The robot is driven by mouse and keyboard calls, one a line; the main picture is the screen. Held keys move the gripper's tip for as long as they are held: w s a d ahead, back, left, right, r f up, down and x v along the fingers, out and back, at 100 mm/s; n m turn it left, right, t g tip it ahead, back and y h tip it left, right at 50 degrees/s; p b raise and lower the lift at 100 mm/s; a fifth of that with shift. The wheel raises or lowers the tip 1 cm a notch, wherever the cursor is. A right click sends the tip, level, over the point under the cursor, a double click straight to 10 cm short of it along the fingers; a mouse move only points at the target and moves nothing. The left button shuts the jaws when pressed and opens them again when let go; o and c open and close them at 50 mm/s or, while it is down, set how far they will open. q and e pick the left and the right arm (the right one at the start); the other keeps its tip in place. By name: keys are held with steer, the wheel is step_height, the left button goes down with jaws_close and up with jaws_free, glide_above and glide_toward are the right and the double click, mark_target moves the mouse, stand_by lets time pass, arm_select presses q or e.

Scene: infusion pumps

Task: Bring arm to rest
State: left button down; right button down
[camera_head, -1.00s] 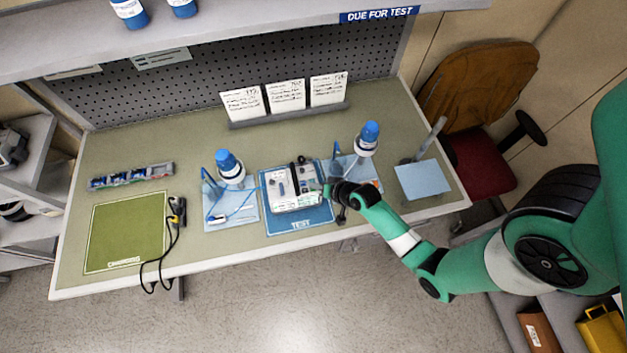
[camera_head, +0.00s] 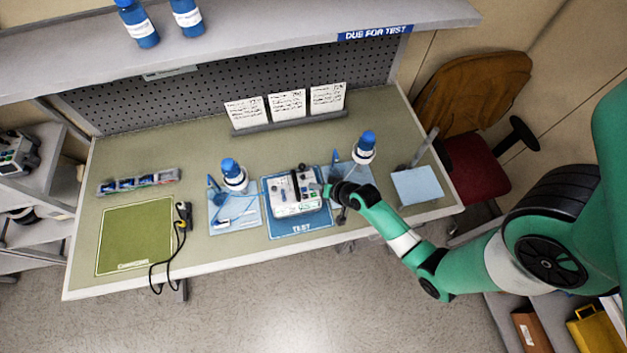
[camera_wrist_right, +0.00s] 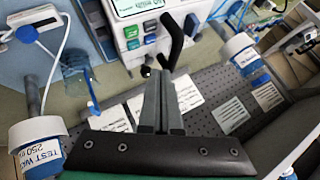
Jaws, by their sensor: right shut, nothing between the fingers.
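My right arm (camera_head: 440,266) reaches in from the right of the head view. Its gripper (camera_head: 330,190) is beside the right edge of the infusion pump (camera_head: 296,193), over the blue TEST mat (camera_head: 299,231). In the right wrist view, the two fingers (camera_wrist_right: 161,95) of the right gripper are together with nothing between them. The pump (camera_wrist_right: 140,40) shows just beyond them, with its buttons and dark handle. I cannot tell whether the fingers touch the pump. My left gripper is not in view.
Blue-capped bottles stand left (camera_head: 234,177) and right (camera_head: 363,148) of the pump. A green mat (camera_head: 134,236) with a black cable (camera_head: 166,257) lies at the left. White cards (camera_head: 288,104) stand at the back. A pale blue pad (camera_head: 417,186) lies at the right. A chair (camera_head: 474,140) stands beside the bench.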

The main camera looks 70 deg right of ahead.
stand_by(0.7)
steer(key=w+a+r+n+t+p, duration=0.1)
steer(key=w+a+r+n+t, duration=0.15)
steer(key=w+r, duration=0.7)
steer(key=w+a+r+n+t+p, duration=0.1)
steer(key=w+a+r+t, duration=0.15)
steer(key=w+r, duration=0.7)
steer(key=w+a+r+n+t+y, duration=0.1)
steer(key=w+a+r+n+t, duration=0.15)
steer(key=r, duration=0.85)
steer(key=w+a+r+n+t+y, duration=0.1)
steer(key=w+a+r+t, duration=0.15)
steer(key=r, duration=0.85)
steer(key=s+a+r+n+t+y, duration=0.15)
steer(key=a+r, duration=0.25)
steer(key=r, duration=0.6)
steer(key=s+a+r+n+t+y, duration=0.1)
steer(key=s+a+r+t, duration=0.25)
steer(key=r, duration=0.75)
steer(key=s+a+r+n+t, duration=0.1)
steer(key=s+r+n+t, duration=0.1)
steer(key=s+r, duration=0.4)
steer(key=s+a+r+n+t+p, duration=0.1)
steer(key=s+r+n, duration=0.1)
steer(key=s+r, duration=0.4)
step_height(320, 180, up, 3)
steer(key=shift+a+r+t, duration=0.1)
steer(key=shift+a+t, duration=0.15)
steer(key=shift+t, duration=0.15)
